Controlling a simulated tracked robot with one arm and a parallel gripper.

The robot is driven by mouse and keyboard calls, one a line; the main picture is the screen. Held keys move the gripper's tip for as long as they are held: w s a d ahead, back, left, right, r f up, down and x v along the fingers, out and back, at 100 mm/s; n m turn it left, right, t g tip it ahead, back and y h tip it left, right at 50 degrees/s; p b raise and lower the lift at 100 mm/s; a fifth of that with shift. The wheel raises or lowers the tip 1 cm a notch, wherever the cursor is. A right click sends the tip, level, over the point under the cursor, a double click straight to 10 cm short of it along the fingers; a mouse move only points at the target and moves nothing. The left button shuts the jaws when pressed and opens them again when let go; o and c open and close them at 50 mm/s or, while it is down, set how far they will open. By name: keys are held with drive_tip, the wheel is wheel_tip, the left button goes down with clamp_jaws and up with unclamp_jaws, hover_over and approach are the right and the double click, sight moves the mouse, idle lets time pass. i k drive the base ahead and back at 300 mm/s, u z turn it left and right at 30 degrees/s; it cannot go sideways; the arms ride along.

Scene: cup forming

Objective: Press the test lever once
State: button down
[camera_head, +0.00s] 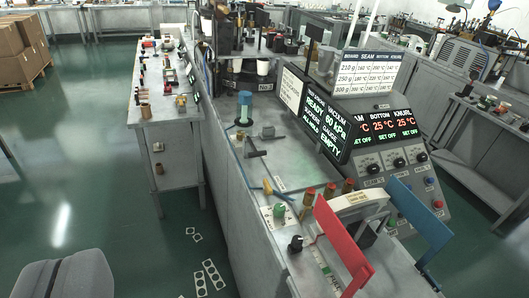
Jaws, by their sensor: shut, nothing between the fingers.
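I cannot tell for sure which part is the test lever. On the grey bench stands a small grey angled metal fitting (254,148), which may be it. Behind it is a post with a blue-green cylinder (244,108) on a dark base. A tilted black screen (325,118) to the right reads READY, 60 kPa and EMPTY. A green knob (279,211) sits on a white plate nearer to me.
Several red-topped posts (330,192) rise nearby. A temperature console (390,145) is at right.

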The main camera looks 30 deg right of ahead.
sight(256, 153)
drive_tip(key=z, duration=0.2)
drive_tip(key=i, duration=0.85)
drive_tip(key=u, duration=0.05)
